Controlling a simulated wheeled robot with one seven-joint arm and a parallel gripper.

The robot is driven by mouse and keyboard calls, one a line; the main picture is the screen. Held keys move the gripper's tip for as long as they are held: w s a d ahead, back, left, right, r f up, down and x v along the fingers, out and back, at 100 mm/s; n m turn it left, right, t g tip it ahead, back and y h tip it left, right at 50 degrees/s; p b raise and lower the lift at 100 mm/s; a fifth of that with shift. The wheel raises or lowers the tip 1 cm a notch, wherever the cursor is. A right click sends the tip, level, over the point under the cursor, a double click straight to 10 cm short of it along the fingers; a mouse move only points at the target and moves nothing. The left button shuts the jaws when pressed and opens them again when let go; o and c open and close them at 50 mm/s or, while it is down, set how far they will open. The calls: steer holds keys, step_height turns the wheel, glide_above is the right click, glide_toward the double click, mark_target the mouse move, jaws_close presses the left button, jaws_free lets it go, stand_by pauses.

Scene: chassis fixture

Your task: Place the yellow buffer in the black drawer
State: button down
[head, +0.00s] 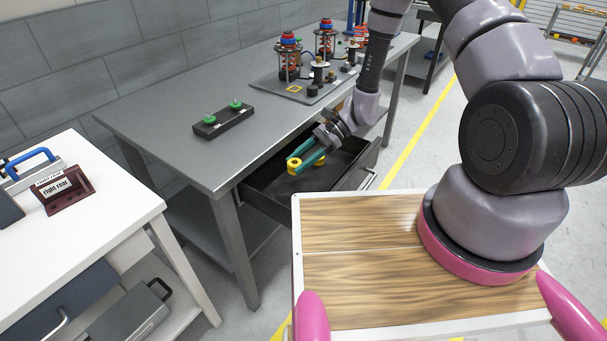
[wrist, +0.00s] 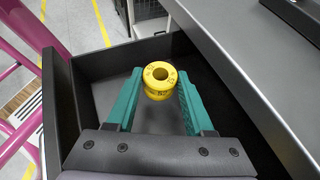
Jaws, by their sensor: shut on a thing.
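The yellow buffer (wrist: 160,77) is a ring-shaped piece with a hole through its middle. It is between the green fingertips of my gripper (wrist: 158,82), which is shut on it. The black drawer (wrist: 105,92) is pulled open under the grey table, and its inside looks empty. In the head view, my gripper (head: 300,162) reaches in over the open drawer (head: 270,205) with the yellow buffer (head: 294,166) at its tips. The buffer appears within the drawer's outline. I cannot tell whether it touches the drawer floor.
The grey table (head: 165,130) overhangs the drawer's back. On it stand a black block (head: 223,122) with green knobs and a plate with red-topped assemblies (head: 287,60). A white table (head: 110,205) at left holds a dark red labelled holder (head: 65,192).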

mark_target(300, 191)
step_height(300, 191, down, 9)
stand_by(0.4)
steer(key=shift+f, duration=0.1)
steer(key=shift+c, duration=1.4)
jaws_free()
steer(key=v, duration=1.2)
